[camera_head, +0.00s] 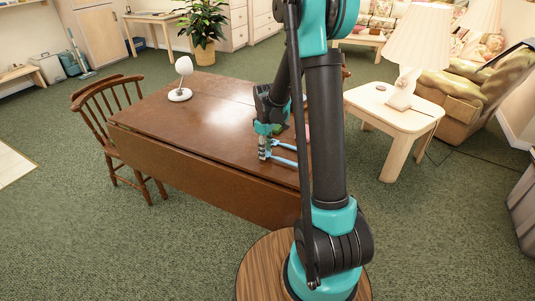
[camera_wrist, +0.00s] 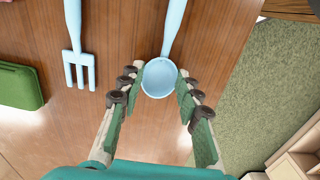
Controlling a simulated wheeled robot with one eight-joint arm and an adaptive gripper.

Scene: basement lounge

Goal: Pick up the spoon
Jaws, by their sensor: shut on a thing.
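The light blue spoon (camera_wrist: 173,28) is in the wrist view, its round bowl between the two fingertips of my gripper (camera_wrist: 160,84) and its handle pointing away to the top edge. My gripper is shut on the spoon at the bowl. In the head view my gripper (camera_head: 263,152) points down at the near side of the brown table (camera_head: 200,115), with the spoon (camera_head: 285,161) reaching right from it, partly hidden by my arm. I cannot tell whether the spoon touches the table top.
A light blue fork (camera_wrist: 77,60) lies left of the spoon, and a green object (camera_wrist: 20,88) lies further left. The table's edge is close on the right in the wrist view. A white round-headed object (camera_head: 180,93) stands on the table's far left; the table between is clear.

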